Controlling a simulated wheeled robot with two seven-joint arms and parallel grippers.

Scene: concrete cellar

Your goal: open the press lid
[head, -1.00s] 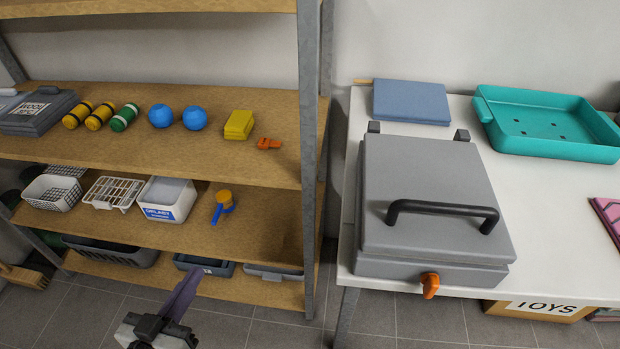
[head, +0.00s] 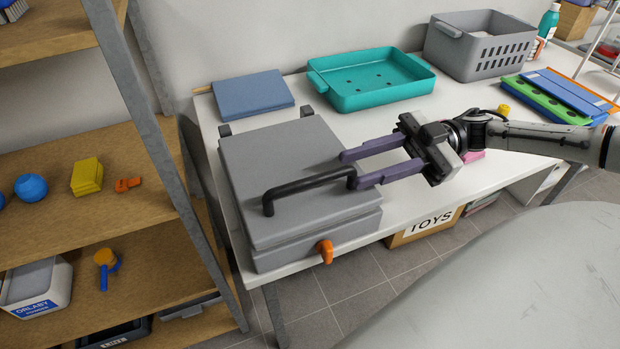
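The grey press (head: 305,220) stands on the white table with its lid (head: 290,165) down. A black bar handle (head: 310,184) runs across the top of the lid near its front, and an orange latch (head: 325,251) sits on the front face. Two hinge blocks show at the back. My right gripper (head: 350,170) is open, its two purple fingers apart at the right end of the handle. I cannot tell whether a finger touches the handle. My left gripper is out of view.
A blue flat slab (head: 252,95) and a teal tray (head: 370,90) lie behind the press. A grey basket (head: 482,48) stands further right. A metal-framed shelf (head: 165,140) rises close on the left. A TOYS box (head: 425,228) is below the table.

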